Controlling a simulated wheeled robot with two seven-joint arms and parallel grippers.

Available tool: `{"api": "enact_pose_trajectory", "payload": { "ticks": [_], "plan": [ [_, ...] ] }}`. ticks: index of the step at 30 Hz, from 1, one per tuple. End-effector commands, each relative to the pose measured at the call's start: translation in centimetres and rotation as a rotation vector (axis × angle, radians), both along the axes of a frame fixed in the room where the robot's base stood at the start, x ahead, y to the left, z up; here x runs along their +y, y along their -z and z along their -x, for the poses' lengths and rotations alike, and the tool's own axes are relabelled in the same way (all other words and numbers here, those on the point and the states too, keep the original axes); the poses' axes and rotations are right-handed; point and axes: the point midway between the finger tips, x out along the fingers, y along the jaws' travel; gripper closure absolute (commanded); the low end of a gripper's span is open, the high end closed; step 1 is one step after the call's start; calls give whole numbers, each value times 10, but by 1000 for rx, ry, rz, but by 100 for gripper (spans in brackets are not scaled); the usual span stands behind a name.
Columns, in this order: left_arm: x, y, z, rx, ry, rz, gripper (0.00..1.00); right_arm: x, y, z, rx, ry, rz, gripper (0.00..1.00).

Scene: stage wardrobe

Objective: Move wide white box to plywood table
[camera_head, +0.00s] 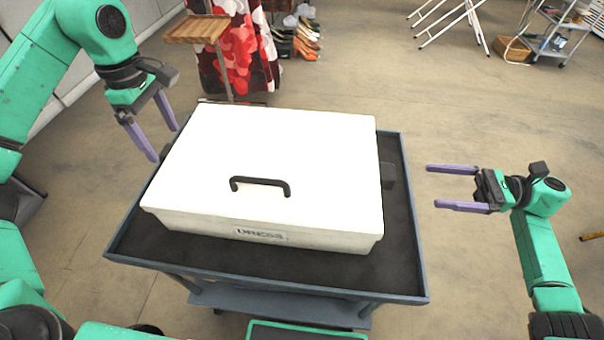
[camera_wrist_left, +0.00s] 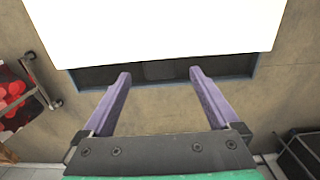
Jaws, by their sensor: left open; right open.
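The wide white box (camera_head: 270,150) lies flat on a dark-topped cart (camera_head: 395,275). It has a black handle on its lid and a label reading "DRESS" on its front. Dark side handles show at its left and right ends. My left gripper (camera_head: 163,134) is open and empty just off the box's left side. In the left wrist view, its open fingers (camera_wrist_left: 158,82) point at the box (camera_wrist_left: 160,30) and the cart's edge. My right gripper (camera_head: 430,187) is open and empty, to the right of the cart and apart from the box. I cannot identify a plywood table in view.
A small wooden surface (camera_head: 197,28) stands at the back left beside a red floral garment (camera_head: 238,50). Shoes (camera_head: 306,38) lie behind it. White folding legs (camera_head: 455,25) and a shelf cart (camera_head: 552,35) stand at the back right. The floor between is clear.

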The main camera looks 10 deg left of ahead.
Motion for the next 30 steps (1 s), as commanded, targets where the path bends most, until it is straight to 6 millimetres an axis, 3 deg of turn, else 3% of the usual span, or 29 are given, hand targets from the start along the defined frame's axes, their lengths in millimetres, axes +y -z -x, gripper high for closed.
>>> {"api": "enact_pose_trajectory", "payload": {
  "ticks": [9, 15, 26, 30],
  "plan": [
    [0, 64, 1, 3, -1, -1, 5, 64, 0, 1, -1, -2, -4, 5],
    [0, 94, 1, 1, -1, 0, 5, 95, 0, 0, 0, 1, -2, 5],
    [0, 102, 0, -2, 0, 1, 5, 103, 0, 0, 1, 2, -1, 5],
    [0, 102, 0, -2, 0, 1, 55, 103, 0, 0, 0, 2, -1, 55]
  ]
}}
